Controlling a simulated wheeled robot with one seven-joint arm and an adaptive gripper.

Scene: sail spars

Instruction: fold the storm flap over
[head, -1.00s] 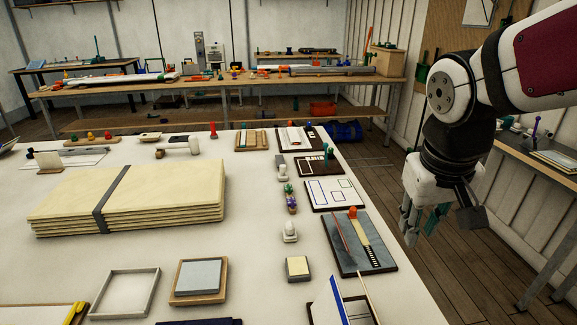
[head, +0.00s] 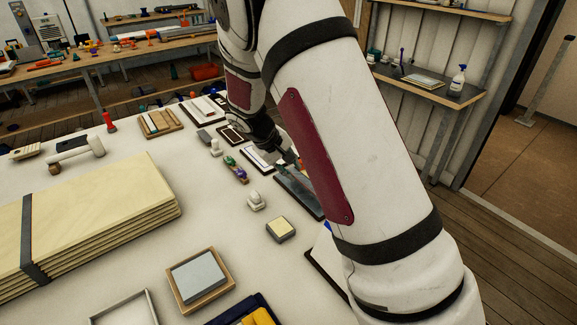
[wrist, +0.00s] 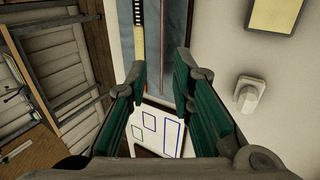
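A blue-grey panel (head: 298,194) lies on the right side of the table, partly hidden behind my arm in the head view. In the wrist view, the panel (wrist: 179,22) carries a cream and black zip-like strip (wrist: 138,38) and a thin red line lengthwise. The storm flap seems to be part of this panel, but I cannot tell its edges. My gripper (wrist: 160,76) is open, with green-padded fingers apart and nothing between them. It is above the near end of the panel in the wrist view. In the head view, my gripper (head: 287,158) is partly hidden by my arm.
A white card with coloured outlines (wrist: 174,138) lies beside the panel. A white knobbed block (head: 255,202) and a yellow-topped block (head: 281,229) stand nearby. A framed grey tile (head: 199,281) and a folded cream stack (head: 95,220) lie farther left. Bare table separates them.

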